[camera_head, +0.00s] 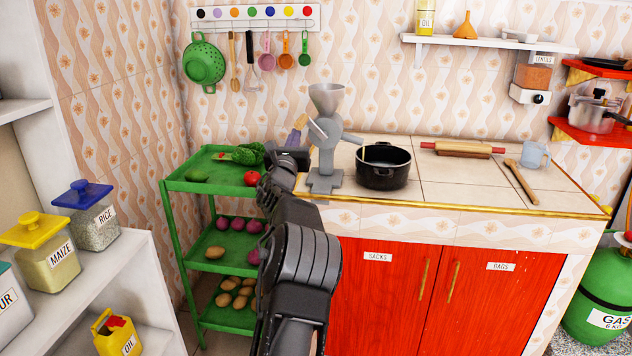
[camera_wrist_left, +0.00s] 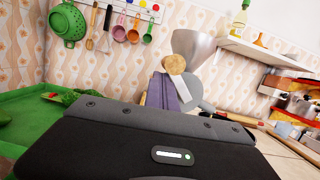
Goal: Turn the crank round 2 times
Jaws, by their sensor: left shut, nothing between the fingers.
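A grey metal grinder (camera_head: 325,155) with a funnel on top stands at the left end of the tiled counter. Its crank arm (camera_head: 317,129) slants up to the left from the body, with a wooden knob at its end; the knob (camera_wrist_left: 175,62) shows clearly in the left wrist view. My left gripper (camera_head: 299,128) points up beside the crank, left of the grinder. Its purple fingers (camera_wrist_left: 168,88) are shut and empty, just below the knob in the wrist view. I cannot tell whether they touch it. My right gripper is not in view.
A black pot (camera_head: 383,170) stands right of the grinder. A rolling pin (camera_head: 460,149) and a blue mug (camera_head: 535,155) are farther right on the counter. A green rack (camera_head: 180,187) with vegetables stands left of the counter. Utensils hang on the wall behind.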

